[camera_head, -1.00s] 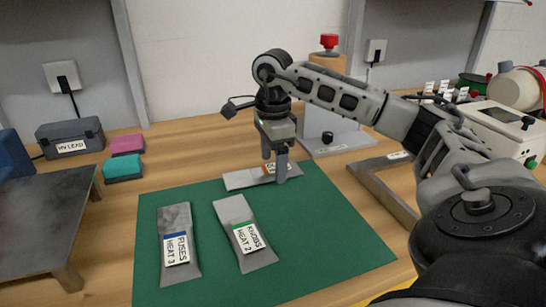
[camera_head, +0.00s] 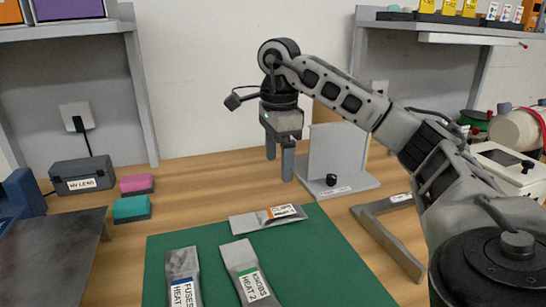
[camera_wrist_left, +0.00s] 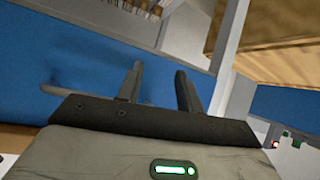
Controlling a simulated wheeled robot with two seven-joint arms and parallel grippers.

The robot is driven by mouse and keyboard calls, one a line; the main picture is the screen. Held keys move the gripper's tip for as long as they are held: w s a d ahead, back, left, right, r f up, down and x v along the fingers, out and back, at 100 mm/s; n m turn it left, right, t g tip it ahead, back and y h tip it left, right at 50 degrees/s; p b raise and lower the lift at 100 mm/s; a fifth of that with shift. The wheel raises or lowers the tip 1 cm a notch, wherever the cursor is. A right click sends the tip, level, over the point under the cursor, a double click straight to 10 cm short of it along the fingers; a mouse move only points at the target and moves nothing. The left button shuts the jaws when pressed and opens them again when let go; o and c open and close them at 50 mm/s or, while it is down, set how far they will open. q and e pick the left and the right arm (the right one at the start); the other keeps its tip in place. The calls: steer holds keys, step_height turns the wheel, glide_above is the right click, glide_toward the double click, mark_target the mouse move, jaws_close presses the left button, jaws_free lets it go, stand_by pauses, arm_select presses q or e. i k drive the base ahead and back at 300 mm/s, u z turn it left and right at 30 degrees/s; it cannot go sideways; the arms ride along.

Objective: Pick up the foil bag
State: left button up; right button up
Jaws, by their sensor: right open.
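Three flat silver foil bags lie on the green mat (camera_head: 310,255). The orange-labelled bag (camera_head: 250,222) lies crosswise at the mat's far edge. The blue-labelled bag (camera_head: 181,262) and the green-labelled "KNOBS HEAT 2" bag (camera_head: 240,256) lie nearer, cut off by the lower picture edge. My right gripper (camera_head: 279,167) is open and empty, pointing down above and behind the orange-labelled bag, apart from it. My left gripper (camera_wrist_left: 157,85) shows only in its wrist view, fingers apart with nothing between them, in front of a blue surface.
A metal stand with an upright plate (camera_head: 335,160) is right of the right gripper. A grey angled bracket (camera_head: 390,245) lies right of the mat. A black case (camera_head: 82,176), pink block (camera_head: 136,184) and teal block (camera_head: 131,208) are at left, by a dark raised plate (camera_head: 50,245).

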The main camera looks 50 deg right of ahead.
mark_target(240, 224)
steer(key=k, duration=1)
